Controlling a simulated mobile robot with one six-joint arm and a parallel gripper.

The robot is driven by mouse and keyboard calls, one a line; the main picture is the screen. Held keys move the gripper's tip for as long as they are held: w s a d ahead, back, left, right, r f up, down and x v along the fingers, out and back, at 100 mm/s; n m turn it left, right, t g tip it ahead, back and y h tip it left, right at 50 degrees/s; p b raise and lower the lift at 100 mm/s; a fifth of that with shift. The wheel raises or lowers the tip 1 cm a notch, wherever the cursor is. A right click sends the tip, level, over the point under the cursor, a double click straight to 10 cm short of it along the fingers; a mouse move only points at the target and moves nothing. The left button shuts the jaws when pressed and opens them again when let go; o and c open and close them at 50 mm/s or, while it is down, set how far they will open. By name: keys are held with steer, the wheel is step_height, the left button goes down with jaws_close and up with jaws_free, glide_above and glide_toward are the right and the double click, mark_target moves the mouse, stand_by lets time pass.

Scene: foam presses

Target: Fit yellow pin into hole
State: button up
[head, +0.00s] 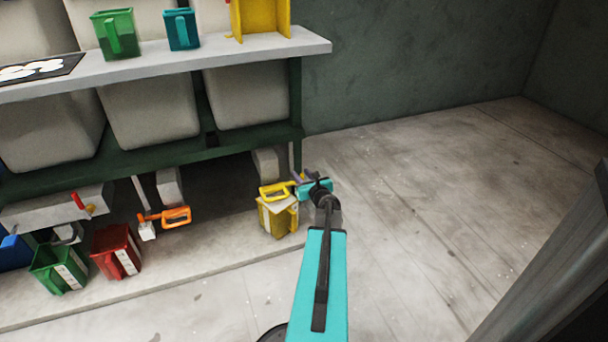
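A yellow loop-handled piece (273,193), which looks like the yellow pin, shows at the lower shelf's right end. It appears just above a yellow container (279,217), and I cannot tell whether it rests there or is held. My gripper (299,187) is at the end of my teal arm, right beside the yellow handle. Its fingers are small and partly hidden by the wrist, so I cannot tell whether they are open or shut. The shaft of the pin and its hole cannot be made out.
An orange-handled pin (176,217) and a red-handled pin (82,202) are farther left. Green (58,270) and red (116,252) containers stand on the low ledge. The dark green rack's post (296,110) and grey shelf top (150,62) are close. Floor at right is clear.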

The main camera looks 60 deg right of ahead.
steer(key=shift+r, duration=0.15)
steer(key=shift+r, duration=0.1)
steer(key=p+v, duration=0.3)
steer(key=v, duration=0.9)
steer(key=shift+w, duration=0.1)
stand_by(0.8)
